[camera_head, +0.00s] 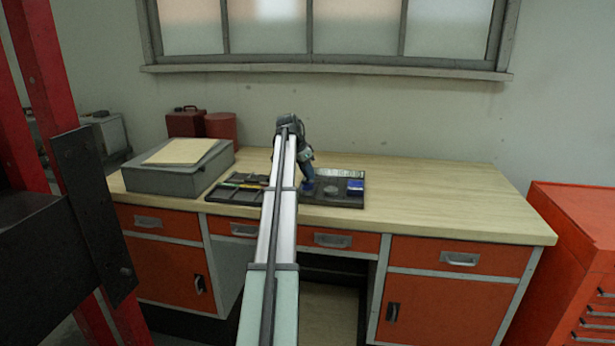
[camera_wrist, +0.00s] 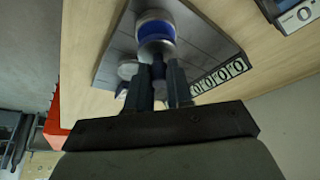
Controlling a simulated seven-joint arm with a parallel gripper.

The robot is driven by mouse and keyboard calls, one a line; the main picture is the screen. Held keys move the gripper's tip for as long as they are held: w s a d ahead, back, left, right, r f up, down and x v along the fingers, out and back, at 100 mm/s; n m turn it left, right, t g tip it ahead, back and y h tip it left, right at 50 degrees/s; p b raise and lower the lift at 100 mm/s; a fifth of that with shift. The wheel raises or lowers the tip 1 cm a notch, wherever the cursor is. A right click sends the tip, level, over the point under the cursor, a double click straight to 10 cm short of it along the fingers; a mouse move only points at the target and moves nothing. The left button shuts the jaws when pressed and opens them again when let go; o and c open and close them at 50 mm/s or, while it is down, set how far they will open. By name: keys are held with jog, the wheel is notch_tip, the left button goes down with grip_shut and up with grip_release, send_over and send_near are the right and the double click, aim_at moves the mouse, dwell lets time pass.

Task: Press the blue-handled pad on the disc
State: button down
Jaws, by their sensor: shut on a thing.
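My gripper (camera_wrist: 160,88) is shut on the blue handle (camera_wrist: 159,68) of the pad, seen between the fingers in the wrist view. A grey rounded part (camera_wrist: 156,47) shows just beyond the handle and looks like the pad itself. A pale grey disc (camera_wrist: 127,69) lies on the dark tray (camera_wrist: 198,38), beside the fingers in the wrist view. In the head view the disc (camera_head: 331,190) is just right of my gripper (camera_head: 308,188), which is low over the tray's left part. I cannot tell whether the pad touches anything.
A blue-and-white container (camera_wrist: 156,27) stands on the tray; a blue item (camera_head: 355,186) shows at the tray's right. A tool tray (camera_head: 222,190) and grey box (camera_head: 178,178) are left. The bench's right (camera_head: 450,200) is clear.

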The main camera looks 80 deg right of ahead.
jog(key=shift+r, duration=2.45)
